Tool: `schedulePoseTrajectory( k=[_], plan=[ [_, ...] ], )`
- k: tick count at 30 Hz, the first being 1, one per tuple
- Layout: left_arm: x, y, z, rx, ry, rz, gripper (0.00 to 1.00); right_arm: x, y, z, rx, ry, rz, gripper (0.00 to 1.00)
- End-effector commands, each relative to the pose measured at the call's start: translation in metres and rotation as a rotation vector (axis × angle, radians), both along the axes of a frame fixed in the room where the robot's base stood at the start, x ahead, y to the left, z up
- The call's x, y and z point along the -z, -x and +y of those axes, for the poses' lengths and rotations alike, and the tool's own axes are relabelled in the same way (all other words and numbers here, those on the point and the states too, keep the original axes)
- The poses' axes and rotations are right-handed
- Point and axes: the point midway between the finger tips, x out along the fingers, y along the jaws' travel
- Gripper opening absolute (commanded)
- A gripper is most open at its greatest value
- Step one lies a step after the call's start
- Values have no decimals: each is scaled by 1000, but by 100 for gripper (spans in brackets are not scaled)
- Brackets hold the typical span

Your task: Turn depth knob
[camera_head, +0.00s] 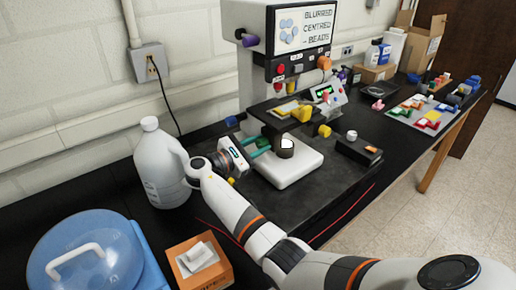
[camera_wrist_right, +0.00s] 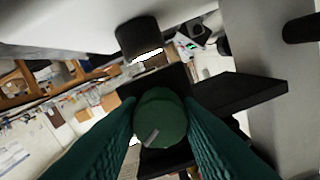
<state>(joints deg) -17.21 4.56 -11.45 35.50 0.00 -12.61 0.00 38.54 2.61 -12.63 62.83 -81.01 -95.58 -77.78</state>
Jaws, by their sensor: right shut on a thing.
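A press-like machine (camera_head: 294,45) with a sign on top stands in the middle of the bench in the head view. My right gripper (camera_head: 262,146) reaches in at its lower left side, with its teal fingers level above the white base (camera_head: 283,174). In the right wrist view, a round dark green knob (camera_wrist_right: 160,118) with a pale mark on its face sits between the two fingers (camera_wrist_right: 160,125). The fingers are shut on its sides. In the head view I cannot make out this knob clearly at the fingertips. My left gripper is not in view.
A white jug (camera_head: 160,165) stands close beside my right wrist. A blue-lidded container (camera_head: 88,255) and an orange box (camera_head: 197,262) are at the front left. A small black box (camera_head: 358,149) lies right of the base. Colored parts on a mat (camera_head: 422,115) lie further right.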

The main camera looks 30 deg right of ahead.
Motion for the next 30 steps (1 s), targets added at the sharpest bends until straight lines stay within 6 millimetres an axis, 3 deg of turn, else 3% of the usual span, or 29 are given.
schedulePoseTrajectory(
  k=[9,25,26,29,30],
  plan=[
    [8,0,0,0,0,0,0,2,0,0,1,-10,-115,8],
    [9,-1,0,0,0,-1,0,1,0,0,1,-12,-134,8],
    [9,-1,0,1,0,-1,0,1,0,0,1,-12,-134,36],
    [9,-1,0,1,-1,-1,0,1,0,0,0,-11,-135,52],
    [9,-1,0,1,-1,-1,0,1,0,0,0,-11,-135,52]
  ],
)
